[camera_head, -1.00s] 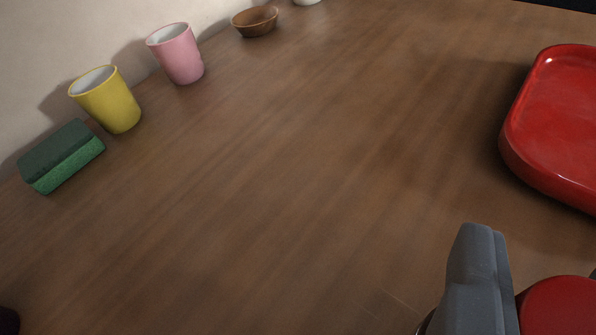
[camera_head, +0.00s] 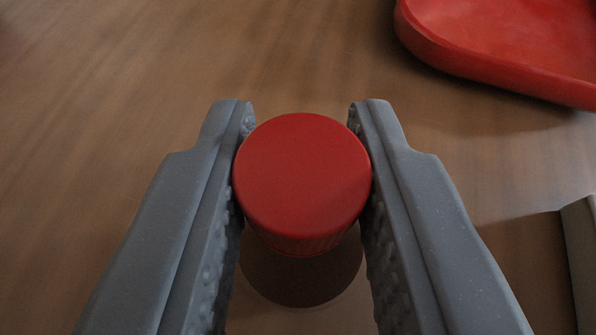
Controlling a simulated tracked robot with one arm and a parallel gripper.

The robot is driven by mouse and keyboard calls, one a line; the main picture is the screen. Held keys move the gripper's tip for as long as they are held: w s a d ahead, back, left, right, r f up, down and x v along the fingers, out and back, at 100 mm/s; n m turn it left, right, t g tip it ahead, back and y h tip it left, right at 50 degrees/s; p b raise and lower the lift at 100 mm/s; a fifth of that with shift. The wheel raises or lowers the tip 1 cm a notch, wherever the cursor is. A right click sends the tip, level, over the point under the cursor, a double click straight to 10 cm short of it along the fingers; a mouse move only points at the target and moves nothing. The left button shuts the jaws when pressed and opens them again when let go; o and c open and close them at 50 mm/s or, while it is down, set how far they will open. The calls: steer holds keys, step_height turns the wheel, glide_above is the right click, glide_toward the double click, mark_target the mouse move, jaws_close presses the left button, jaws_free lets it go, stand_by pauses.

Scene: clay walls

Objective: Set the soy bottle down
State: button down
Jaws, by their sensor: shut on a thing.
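The soy bottle (camera_head: 302,178) shows as a round red cap with a ribbed side, seen from above, and a dark brown body below it. My gripper (camera_head: 302,125) is shut on it, with one grey finger on each side of the cap. The cap hides most of the body. I cannot tell whether the bottle's base touches the table.
The brown wooden table (camera_head: 120,90) is clear to the left and ahead. A red tray (camera_head: 480,70) lies at the upper right, apart from the bottle. A greyish object (camera_head: 582,250) is partly in view at the right edge.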

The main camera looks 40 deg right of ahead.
steer(key=c, duration=1.2)
jaws_free()
steer(key=shift+s+a+r, duration=0.25)
steer(key=shift+a, duration=0.05)
steer(key=p+v, duration=0.4)
steer(key=v, duration=0.7)
steer(key=shift+s, duration=0.1)
